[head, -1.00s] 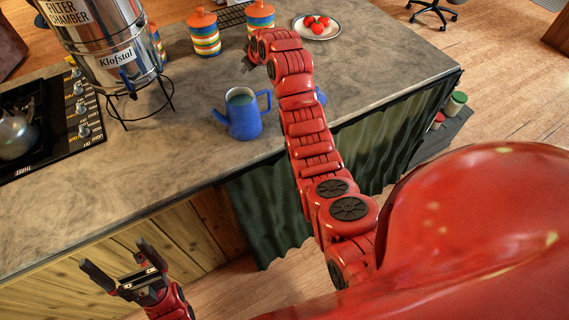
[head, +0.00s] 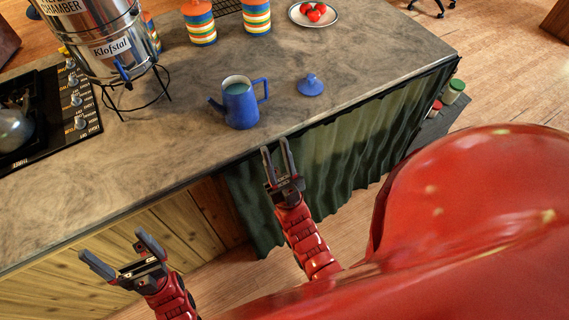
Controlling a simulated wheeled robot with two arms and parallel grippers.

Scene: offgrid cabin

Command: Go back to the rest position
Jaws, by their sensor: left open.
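My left gripper (head: 124,258) is at the lower left, in front of the wooden cabinet face, below the counter edge. It is open, with nothing between its fingers. My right gripper (head: 277,158) is at the middle of the view, in front of the dark green curtain near the counter's front edge. Its two fingers point up and stand apart, with nothing between them. Both forearms come up from the bottom of the view, clear of the counter top.
A blue jug (head: 240,106) stands uncovered on the stone counter (head: 190,125), with a blue lid (head: 311,85) to its right. A steel water filter (head: 100,45) on a wire stand, a stove (head: 40,120), striped canisters (head: 199,24) and a plate of tomatoes (head: 330,18) are also there.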

